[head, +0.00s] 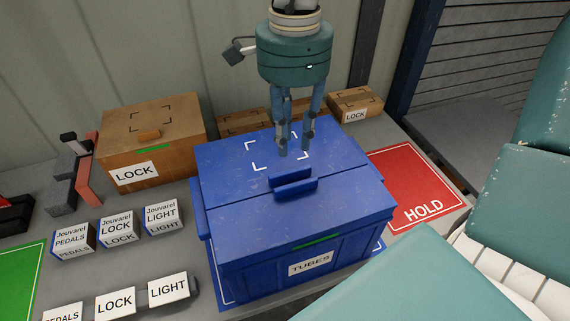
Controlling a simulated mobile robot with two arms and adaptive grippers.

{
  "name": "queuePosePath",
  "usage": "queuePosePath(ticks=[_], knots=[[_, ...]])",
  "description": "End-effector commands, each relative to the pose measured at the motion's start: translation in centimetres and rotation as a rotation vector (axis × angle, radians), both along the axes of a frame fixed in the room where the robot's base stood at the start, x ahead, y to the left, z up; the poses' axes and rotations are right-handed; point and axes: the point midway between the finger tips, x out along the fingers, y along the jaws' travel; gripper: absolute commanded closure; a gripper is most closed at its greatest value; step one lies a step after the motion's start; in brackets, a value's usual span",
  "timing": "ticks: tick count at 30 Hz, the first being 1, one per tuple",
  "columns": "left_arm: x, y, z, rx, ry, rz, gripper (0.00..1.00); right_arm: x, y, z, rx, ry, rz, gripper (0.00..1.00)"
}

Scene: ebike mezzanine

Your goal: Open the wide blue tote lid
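The wide blue tote (255,262) stands on the grey bench, with a "TUBES" label and a green strip on its front. Its blue lid (225,185) lies flat and shut on top, with a raised blue handle (296,186) near the middle and white corner marks behind it. My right gripper (296,146) points down above the back part of the lid, just behind the handle. Its fingers are apart with nothing between them. I cannot tell whether the fingertips touch the lid. My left gripper is not in view.
A brown "LOCK" box (150,165) stands left of the tote, and a smaller brown box (355,105) stands behind. Small white boxes (117,227) sit at left. A red "HOLD" mat (415,190) lies clear at right. A wall (120,50) is close behind.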

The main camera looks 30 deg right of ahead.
Motion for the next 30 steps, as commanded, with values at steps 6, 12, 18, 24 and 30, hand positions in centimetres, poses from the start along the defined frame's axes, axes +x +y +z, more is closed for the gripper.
queuePosePath(ticks=[6, 12, 18, 24, 30], knots=[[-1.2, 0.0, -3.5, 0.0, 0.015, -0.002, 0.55, 0.0, 0.0, -5.1, 0.0, 0.002, 0.0, 0.76], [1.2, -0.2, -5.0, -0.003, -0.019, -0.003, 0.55, 0.0, 0.0, -8.0, 0.001, 0.001, 0.0, 0.76], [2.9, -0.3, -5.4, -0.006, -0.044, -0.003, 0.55, 0.0, 0.0, -9.2, 0.001, 0.0, -0.001, 0.76], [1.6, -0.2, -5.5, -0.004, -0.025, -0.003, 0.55, 0.0, 0.0, -9.2, 0.001, -0.001, -0.001, 0.76], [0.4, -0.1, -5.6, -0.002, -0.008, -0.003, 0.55, 0.0, 0.0, -9.2, 0.001, 0.0, -0.001, 0.97]])
